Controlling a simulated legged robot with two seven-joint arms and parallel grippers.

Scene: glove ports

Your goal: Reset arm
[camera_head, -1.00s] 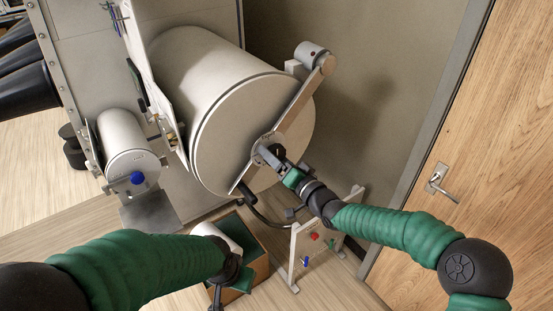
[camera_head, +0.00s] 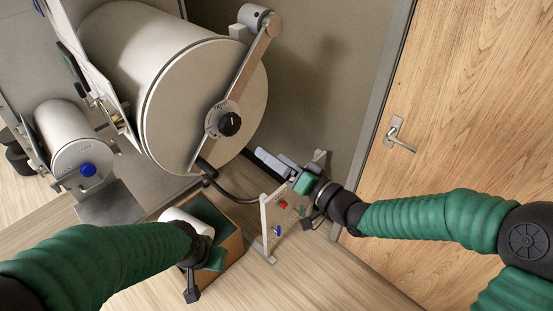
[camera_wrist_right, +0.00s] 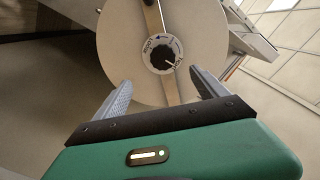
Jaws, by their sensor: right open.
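My right gripper (camera_head: 268,160) is open and empty, below and to the right of the large round door (camera_head: 190,110) in the head view. A black knob (camera_head: 230,124) sits on a dial plate at the middle of the door's bar. In the right wrist view, the open fingers of my right gripper (camera_wrist_right: 160,92) stand apart, with the dial knob (camera_wrist_right: 163,60) beyond and between them, not touched. My left arm comes in from the left in the head view. Its gripper (camera_head: 192,290) is partly seen near the box, and its fingers are not clear.
A small cylinder with a blue knob (camera_head: 88,170) is at the left. A cardboard box (camera_head: 232,243) holds a white roll and stands on the floor. A small white rack (camera_head: 266,228) stands beside it. A wooden door with a handle (camera_head: 398,135) is at the right.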

